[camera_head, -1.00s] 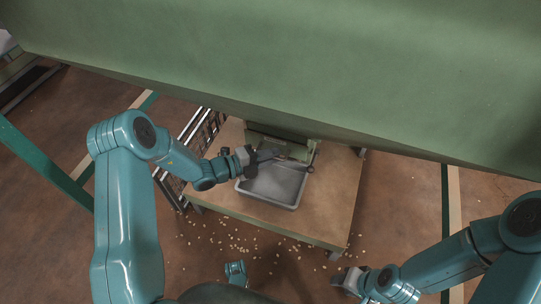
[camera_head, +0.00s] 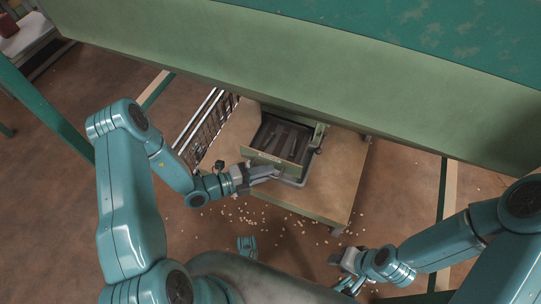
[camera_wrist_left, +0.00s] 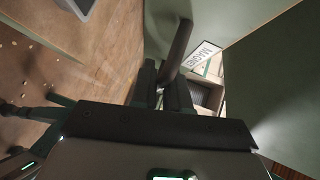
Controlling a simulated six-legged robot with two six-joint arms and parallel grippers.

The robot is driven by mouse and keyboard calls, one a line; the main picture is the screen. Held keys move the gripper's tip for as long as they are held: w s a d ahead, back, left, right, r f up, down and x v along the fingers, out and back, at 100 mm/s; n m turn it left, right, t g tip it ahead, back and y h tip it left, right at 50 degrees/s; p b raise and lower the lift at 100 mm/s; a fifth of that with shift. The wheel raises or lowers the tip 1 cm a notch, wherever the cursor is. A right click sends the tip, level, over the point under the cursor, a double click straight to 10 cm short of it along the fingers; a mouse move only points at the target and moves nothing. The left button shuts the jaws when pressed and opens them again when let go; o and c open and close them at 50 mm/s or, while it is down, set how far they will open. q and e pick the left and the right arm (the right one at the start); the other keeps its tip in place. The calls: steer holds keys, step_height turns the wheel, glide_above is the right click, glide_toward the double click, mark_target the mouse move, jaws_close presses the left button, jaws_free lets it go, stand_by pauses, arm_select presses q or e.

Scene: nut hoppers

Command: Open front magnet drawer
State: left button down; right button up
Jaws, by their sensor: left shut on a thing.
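The front magnet drawer (camera_head: 272,160) is pulled out from under the green hopper, and its dark inside with grey bars shows in the head view. My left gripper (camera_head: 264,174) is at the drawer's front face, shut on the drawer handle. In the left wrist view the dark handle bar (camera_wrist_left: 178,48) runs between the fingers (camera_wrist_left: 162,85). A white label reading "MAGNET" (camera_wrist_left: 205,52) shows beside it. My right gripper (camera_head: 345,262) is low at the right, away from the drawer; its jaws are too small to read.
The large green hopper (camera_head: 330,75) overhangs the table. Several nuts lie scattered on the brown floor. A metal rack (camera_head: 208,125) stands left of the table.

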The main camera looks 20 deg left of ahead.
arm_select(q)
steer(key=shift+s+a, duration=0.1)
steer(key=shift+s, duration=0.75)
steer(key=c, duration=1.3)
jaws_free()
steer(key=shift+o, duration=0.2)
steer(key=p+v, duration=0.2)
steer(key=v, duration=1.4)
steer(key=shift+s+p, duration=0.15)
steer(key=shift+p, duration=0.25)
steer(key=shift+a, duration=0.1)
steer(key=shift+s, duration=0.15)
